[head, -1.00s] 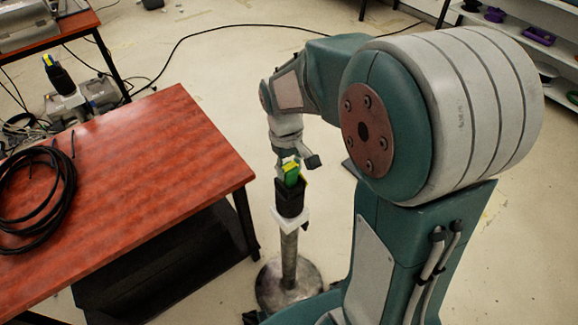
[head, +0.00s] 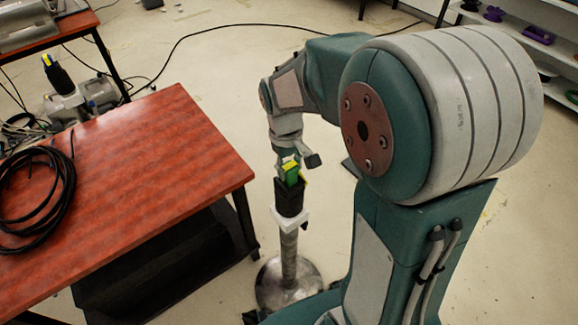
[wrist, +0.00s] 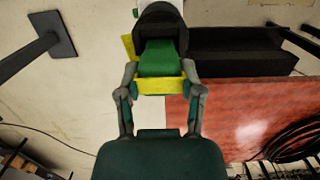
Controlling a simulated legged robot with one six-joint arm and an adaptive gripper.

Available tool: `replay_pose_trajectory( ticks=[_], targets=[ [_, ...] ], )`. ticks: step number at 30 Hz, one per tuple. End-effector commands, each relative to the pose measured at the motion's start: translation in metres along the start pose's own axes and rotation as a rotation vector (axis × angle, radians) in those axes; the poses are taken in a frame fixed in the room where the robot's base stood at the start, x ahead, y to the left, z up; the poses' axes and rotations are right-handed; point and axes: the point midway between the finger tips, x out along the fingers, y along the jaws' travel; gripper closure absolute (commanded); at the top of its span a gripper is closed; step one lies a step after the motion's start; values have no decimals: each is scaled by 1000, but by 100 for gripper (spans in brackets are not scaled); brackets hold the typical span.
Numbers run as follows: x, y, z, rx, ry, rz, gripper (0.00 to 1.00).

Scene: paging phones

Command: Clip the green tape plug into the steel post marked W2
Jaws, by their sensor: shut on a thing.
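The green tape plug (head: 291,175) with yellow parts is at the top of a black holder (head: 290,200) on a steel post (head: 289,250). My gripper (head: 289,163) is above the post. In the wrist view, my gripper (wrist: 160,88) is shut on the plug, its fingers at either side of the yellow bar (wrist: 160,85). The green body (wrist: 159,58) reaches into the mouth of the black holder (wrist: 159,20). How deep it sits is hidden. No W2 mark can be read on the post.
A red-topped table (head: 140,160) stands left of the post, with a coil of black cable (head: 40,205) on it. Another black holder with a yellow tip (head: 58,75) stands at the far left. A shelf (head: 540,45) is at the back right. Floor behind the post is open.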

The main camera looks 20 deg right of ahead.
Motion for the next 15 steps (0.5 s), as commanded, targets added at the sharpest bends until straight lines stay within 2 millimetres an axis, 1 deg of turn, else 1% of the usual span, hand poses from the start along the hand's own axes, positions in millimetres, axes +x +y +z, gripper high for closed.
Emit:
replay_pose_trajectory(
  ticks=[15],
  targets=[
    [-13,0,1,0,1,0,99]
  ],
)
